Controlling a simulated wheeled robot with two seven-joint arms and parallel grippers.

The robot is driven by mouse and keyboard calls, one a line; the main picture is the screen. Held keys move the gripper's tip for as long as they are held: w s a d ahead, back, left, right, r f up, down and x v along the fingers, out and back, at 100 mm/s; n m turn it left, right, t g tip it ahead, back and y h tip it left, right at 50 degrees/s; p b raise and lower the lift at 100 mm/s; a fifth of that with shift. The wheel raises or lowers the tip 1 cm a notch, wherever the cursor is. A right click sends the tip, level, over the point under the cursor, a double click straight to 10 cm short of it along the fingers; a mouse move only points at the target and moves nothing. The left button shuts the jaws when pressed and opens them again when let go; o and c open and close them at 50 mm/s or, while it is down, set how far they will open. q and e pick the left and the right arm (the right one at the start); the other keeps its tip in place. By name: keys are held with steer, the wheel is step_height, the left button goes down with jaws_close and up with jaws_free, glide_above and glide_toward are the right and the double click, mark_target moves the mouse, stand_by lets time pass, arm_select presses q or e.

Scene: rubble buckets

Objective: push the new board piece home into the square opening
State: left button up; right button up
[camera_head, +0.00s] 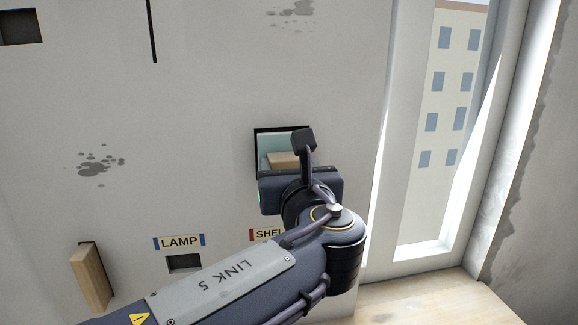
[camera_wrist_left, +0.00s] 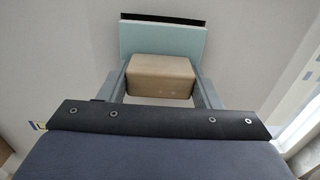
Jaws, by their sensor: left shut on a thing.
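The new board piece (camera_head: 265,146) is pale blue-green, with a wooden block (camera_head: 284,159) on its face. It shows at the square opening (camera_head: 256,150) in the grey wall. In the left wrist view the board piece (camera_wrist_left: 163,42) has a black gap of the opening (camera_wrist_left: 163,18) along its top edge. My left gripper (camera_head: 287,168) is shut on the wooden block, with a finger on each side of it (camera_wrist_left: 160,88). My wrist hides the board's lower part, so I cannot tell how deep it sits. My right gripper is not in view.
A LAMP label (camera_head: 179,243) sits above a small dark recess (camera_head: 184,263). A SHELF label (camera_head: 264,234) is partly hidden by my arm. A wooden piece (camera_head: 92,278) juts from the wall at lower left. A window (camera_head: 430,130) and a wooden surface (camera_head: 425,303) are at right.

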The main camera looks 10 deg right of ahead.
arm_select(q)
steer(key=shift+w, duration=0.3)
steer(key=shift+w+p, duration=0.55)
steer(key=shift+w, duration=0.7)
steer(key=o, duration=1.2)
steer(key=shift+o, duration=0.4)
steer(key=shift+o, duration=1.4)
steer(key=shift+s, duration=0.1)
